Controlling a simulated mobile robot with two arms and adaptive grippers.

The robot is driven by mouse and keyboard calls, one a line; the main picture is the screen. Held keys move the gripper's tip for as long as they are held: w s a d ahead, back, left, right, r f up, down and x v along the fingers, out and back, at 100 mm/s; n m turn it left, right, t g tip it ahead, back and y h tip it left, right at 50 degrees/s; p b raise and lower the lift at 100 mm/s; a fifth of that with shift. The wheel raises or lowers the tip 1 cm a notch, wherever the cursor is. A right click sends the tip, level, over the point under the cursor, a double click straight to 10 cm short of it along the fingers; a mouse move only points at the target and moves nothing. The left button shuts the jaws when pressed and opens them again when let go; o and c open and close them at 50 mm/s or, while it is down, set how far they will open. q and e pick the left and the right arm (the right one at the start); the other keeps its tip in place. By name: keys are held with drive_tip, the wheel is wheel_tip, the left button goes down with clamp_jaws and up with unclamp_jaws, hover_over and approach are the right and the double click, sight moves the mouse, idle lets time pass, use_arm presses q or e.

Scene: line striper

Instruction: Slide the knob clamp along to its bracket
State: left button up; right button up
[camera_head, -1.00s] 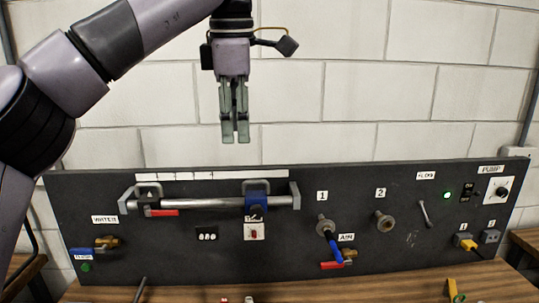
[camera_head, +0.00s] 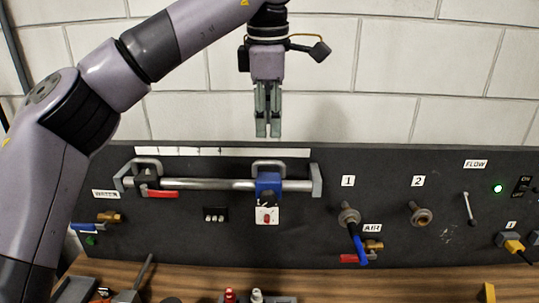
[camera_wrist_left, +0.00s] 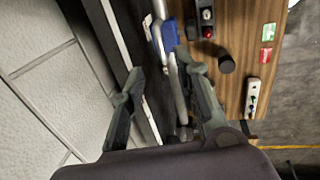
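A blue clamp with a dark knob (camera_head: 268,185) sits on a horizontal metal rail (camera_head: 215,184) on the dark panel, near the rail's right end. A grey U-shaped bracket (camera_head: 268,163) stands just behind and above it. A second clamp, black with a red lever (camera_head: 160,193), is at the rail's left end beside another grey bracket (camera_head: 147,162). My left gripper (camera_head: 267,137) points down, empty, above the blue clamp and apart from it. In the left wrist view its fingers (camera_wrist_left: 165,98) are spread, and the blue clamp (camera_wrist_left: 167,38) shows beyond them. My right gripper is not in view.
A red-and-white switch plate (camera_head: 267,216) is below the blue clamp. Loose parts lie on the wooden bench (camera_head: 190,277).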

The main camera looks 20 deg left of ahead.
sight(269, 164)
use_arm(q)
drive_tip(key=f, duration=0.2)
drive_tip(key=f+p, duration=0.1)
drive_tip(key=f, duration=0.1)
drive_tip(key=w+f, duration=0.1)
drive_tip(key=f, duration=0.2)
drive_tip(key=shift+w+a+f+p, duration=0.1)
drive_tip(key=shift+a+p, duration=0.15)
drive_tip(key=shift+p, duration=0.05)
drive_tip(key=shift+w+f, duration=0.2)
drive_tip(key=shift+f, duration=0.45)
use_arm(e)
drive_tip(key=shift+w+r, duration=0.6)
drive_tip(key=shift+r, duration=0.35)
use_arm(q)
drive_tip(key=shift+s+r, duration=0.1)
drive_tip(key=shift+c, duration=1.3)
clamp_jaws()
